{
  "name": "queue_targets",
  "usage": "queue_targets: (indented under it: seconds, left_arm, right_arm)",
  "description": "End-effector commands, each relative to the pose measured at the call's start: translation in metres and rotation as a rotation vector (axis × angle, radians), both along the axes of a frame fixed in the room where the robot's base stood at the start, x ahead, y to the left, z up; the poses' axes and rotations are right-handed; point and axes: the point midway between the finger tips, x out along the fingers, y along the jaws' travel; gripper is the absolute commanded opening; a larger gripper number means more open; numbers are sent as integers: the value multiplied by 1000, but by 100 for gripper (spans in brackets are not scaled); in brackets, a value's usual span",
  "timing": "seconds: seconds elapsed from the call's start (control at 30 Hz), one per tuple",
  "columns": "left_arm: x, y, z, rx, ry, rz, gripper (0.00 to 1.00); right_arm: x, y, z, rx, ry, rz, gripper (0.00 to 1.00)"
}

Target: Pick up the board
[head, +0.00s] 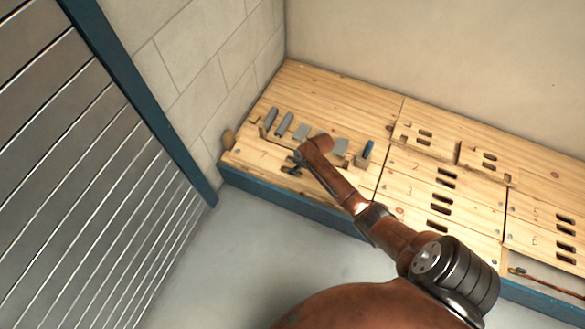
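Several pale wooden boards with paired dark slots cover the bench; one board marked 2 (415,168) lies at the middle, and another marked 5 (540,208) lies at the right. I cannot tell which one the task means. My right arm reaches in from the lower right over the bench's left section. My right gripper (291,165) is small and dark, at the front of that section, left of the slotted boards. Its fingers are too small to tell open from shut, and whether it touches anything is unclear. My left gripper is not in view.
A wooden holder with grey cylinders (284,124), grey plates (301,132) and a blue-topped piece (367,149) stands around my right wrist. Two low slotted wooden pieces (425,142) rise behind the boards. A slatted panel (80,190) borders the left. An open bay (545,272) shows at lower right.

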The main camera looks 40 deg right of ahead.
Motion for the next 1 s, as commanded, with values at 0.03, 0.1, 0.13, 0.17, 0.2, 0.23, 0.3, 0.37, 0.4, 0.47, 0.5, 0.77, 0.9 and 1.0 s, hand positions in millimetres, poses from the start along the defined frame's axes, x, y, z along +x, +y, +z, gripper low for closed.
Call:
queue_targets:
  seconds: [0.03, 0.1, 0.13, 0.17, 0.2, 0.23, 0.3, 0.37, 0.4, 0.47, 0.5, 0.77, 0.9, 1.0]
  left_arm:
    - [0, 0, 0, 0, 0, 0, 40]
    - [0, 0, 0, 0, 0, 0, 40]
    - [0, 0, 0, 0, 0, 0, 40]
    - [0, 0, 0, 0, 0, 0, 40]
    - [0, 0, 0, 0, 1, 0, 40]
    - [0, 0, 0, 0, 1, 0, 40]
    - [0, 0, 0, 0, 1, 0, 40]
    - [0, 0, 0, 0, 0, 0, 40]
    - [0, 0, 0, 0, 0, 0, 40]
    - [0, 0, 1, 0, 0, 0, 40]
    - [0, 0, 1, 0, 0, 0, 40]
    - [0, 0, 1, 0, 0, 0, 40]
    - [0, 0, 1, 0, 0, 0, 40]
    - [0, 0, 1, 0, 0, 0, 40]
  right_arm:
    - [0, 0, 0, 0, 0, 0, 36]
    - [0, 0, 0, 0, 0, 0, 36]
    - [0, 0, 0, 0, 0, 0, 36]
    - [0, 0, -1, 0, 0, 0, 36]
    - [0, 0, -1, 0, 0, 0, 36]
    - [0, 0, -1, 0, 0, 0, 36]
    - [0, 0, -2, 0, 0, 0, 36]
    - [0, 0, -3, 0, 0, 0, 36]
    - [0, 0, -3, 0, 0, 0, 36]
    - [0, 0, -4, 0, 0, 0, 36]
    - [0, 0, -5, 0, 0, 0, 36]
    - [0, 0, -5, 0, 0, 0, 36]
    - [0, 0, -5, 0, 0, 0, 28]
    - [0, 0, -5, 0, 0, 0, 21]
